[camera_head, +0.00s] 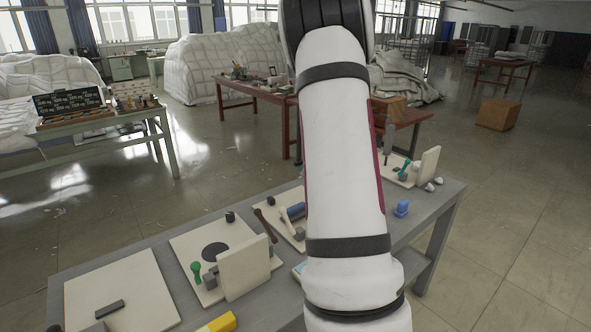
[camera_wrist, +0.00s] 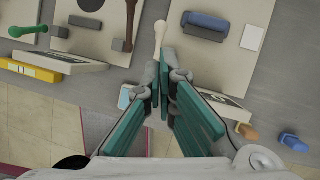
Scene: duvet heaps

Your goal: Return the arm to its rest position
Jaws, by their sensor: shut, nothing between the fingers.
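My arm, white with dark bands, rises through the middle of the head view and covers part of the grey table (camera_head: 262,294); the gripper itself is hidden there. In the wrist view my gripper (camera_wrist: 163,80) shows as teal fingers with their tips together, shut with nothing held. It points over the table (camera_wrist: 167,8), close to the edge of a cream board, and I cannot tell its height above it.
Cream boards (camera_head: 140,285) with small parts lie along the table. A yellow block (camera_head: 222,322) is near its front edge, and a blue piece (camera_head: 402,208) at right. A brown table (camera_head: 240,88) stands behind. A wooden box (camera_head: 497,115) sits on open floor at right.

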